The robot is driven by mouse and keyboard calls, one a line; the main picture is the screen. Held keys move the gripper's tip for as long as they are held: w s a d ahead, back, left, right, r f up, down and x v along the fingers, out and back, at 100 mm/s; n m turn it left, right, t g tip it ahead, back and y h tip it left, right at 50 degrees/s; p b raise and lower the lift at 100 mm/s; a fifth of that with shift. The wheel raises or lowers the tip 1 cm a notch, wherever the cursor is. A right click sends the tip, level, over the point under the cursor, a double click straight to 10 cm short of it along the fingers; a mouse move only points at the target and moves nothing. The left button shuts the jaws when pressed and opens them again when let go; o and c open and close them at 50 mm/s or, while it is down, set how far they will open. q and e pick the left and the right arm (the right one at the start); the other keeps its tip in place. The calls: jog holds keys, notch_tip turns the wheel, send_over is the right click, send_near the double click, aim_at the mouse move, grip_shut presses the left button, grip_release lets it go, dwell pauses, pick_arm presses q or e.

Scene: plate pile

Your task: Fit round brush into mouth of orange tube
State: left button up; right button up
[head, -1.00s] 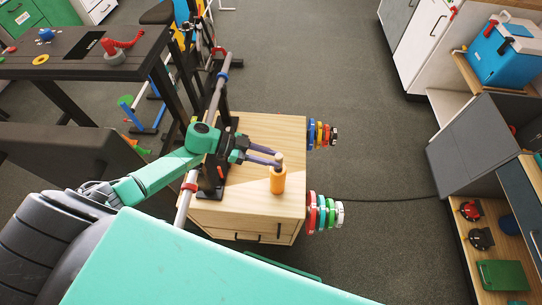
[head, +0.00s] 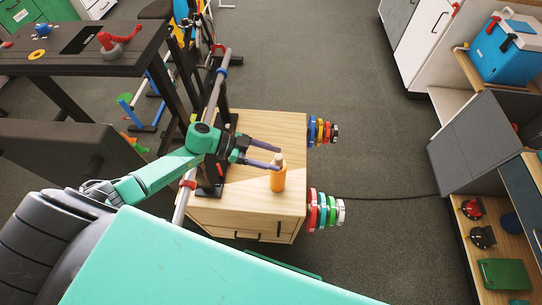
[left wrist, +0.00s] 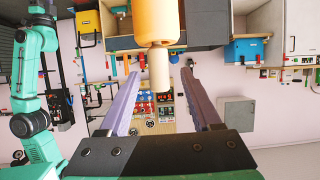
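An orange tube (head: 278,181) with a narrower pale top (head: 279,160) stands upright on the wooden cabinet top, near its right side. My left gripper (head: 277,158) is open, its two purple fingers reaching to the right, with the pale top between or just behind their tips. In the left wrist view the tube (left wrist: 156,20) hangs in from the top edge and its pale end (left wrist: 159,70) lies between the spread fingers (left wrist: 161,76), with gaps on both sides. I cannot make out a separate round brush. My right gripper is not in view.
The wooden cabinet (head: 247,205) carries a black stand with a grey bar (head: 217,90) beside my left arm. Coloured weight discs (head: 326,210) stick out on its right side. A dark table (head: 60,62) is at left, shelves (head: 500,245) at right. The floor between is mostly clear.

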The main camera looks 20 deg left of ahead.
pick_arm(q)
jog(key=shift+r, duration=0.1)
notch_tip(320, 180, up, 20)
